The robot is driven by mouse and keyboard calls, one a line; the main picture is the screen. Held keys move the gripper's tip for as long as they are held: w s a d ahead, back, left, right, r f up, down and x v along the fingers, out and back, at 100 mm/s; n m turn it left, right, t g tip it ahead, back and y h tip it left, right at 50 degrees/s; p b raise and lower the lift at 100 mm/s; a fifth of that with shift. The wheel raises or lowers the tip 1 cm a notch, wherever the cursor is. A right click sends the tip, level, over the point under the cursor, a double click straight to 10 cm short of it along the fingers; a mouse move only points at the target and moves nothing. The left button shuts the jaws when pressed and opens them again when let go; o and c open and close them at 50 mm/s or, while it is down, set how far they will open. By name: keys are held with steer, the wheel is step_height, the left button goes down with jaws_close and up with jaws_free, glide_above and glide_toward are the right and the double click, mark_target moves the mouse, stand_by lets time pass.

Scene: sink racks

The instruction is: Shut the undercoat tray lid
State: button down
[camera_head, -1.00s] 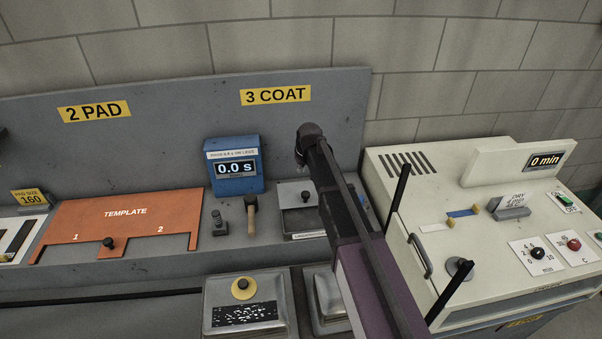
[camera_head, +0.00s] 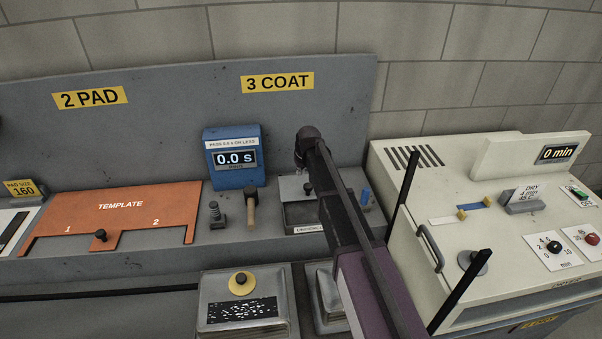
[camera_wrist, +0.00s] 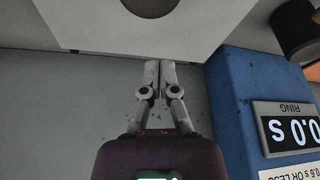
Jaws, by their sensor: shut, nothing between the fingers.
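The undercoat tray (camera_head: 311,230) is a small grey box on the bench under the "3 COAT" sign, partly hidden behind my arm. Its pale lid (camera_head: 290,186) with a dark knob stands raised and tilted back, and the dark inside shows below it. In the wrist view the lid (camera_wrist: 110,25) appears as a pale panel across the top, with a dark round knob. My gripper (camera_wrist: 158,64) is shut and empty, its fingertips close to the panel's edge; I cannot tell whether they touch. In the head view my wrist hides most of the fingers.
A blue timer (camera_head: 232,158) stands left of the tray and close beside my gripper. A brush (camera_head: 251,208) and a bolt-like piece (camera_head: 216,215) stand in front of it. A cream dryer (camera_head: 490,220) is at the right. A lidded metal box (camera_head: 245,315) is below.

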mark_target(305, 180)
steer(key=shift+b+x, duration=0.55)
steer(key=shift+x, duration=0.4)
steer(key=shift+s+d+r, duration=0.1)
steer(key=shift+s+d, duration=0.2)
steer(key=shift+s, duration=0.3)
steer(key=shift+s+d, duration=0.3)
steer(key=shift+s, duration=0.3)
steer(key=shift+s+d+r, duration=0.1)
steer(key=shift+s+d, duration=0.25)
steer(key=shift+s, duration=0.3)
steer(key=s, duration=0.4)
steer(key=s+d, duration=0.1)
steer(key=s, duration=0.2)
steer(key=s+d, duration=0.1)
steer(key=s, duration=0.3)
steer(key=shift+s+d+f, duration=0.1)
steer(key=shift+s+d, duration=0.05)
steer(key=shift+s, duration=0.2)
